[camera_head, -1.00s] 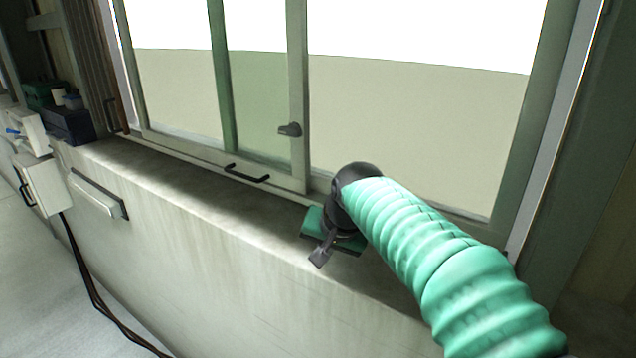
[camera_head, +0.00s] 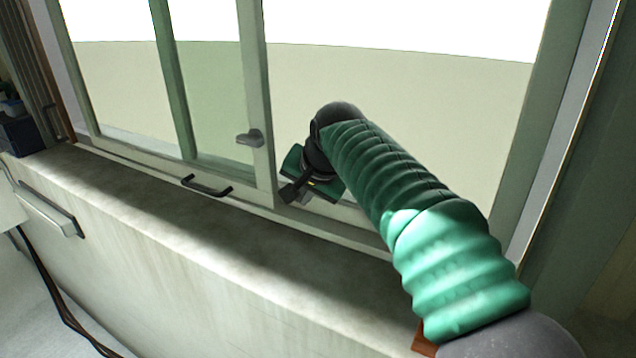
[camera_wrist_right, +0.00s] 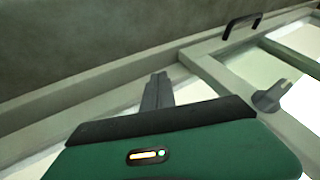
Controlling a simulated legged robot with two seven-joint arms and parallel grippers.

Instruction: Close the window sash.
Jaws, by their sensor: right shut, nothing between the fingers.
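The window sash (camera_head: 262,120) is a pale green-grey frame standing partway along the window. A dark bar handle (camera_head: 207,187) is on its bottom rail and a grey latch (camera_head: 249,138) on its right stile. The handle (camera_wrist_right: 242,24) and latch (camera_wrist_right: 270,97) also show in the right wrist view. A wide span of the window lies to the right of the stile. My right gripper (camera_head: 290,193) is shut and empty, just right of the stile's lower end, above the sill. Its fingers (camera_wrist_right: 157,92) point toward the sash's lower corner; contact cannot be told. My left gripper is out of view.
The concrete sill (camera_head: 165,205) runs clear along the window's foot. A dark blue box (camera_head: 20,135) stands at its far left end. A grey bar-like fitting (camera_head: 50,208) is on the wall below. The right window frame (camera_head: 540,130) stands beyond my arm.

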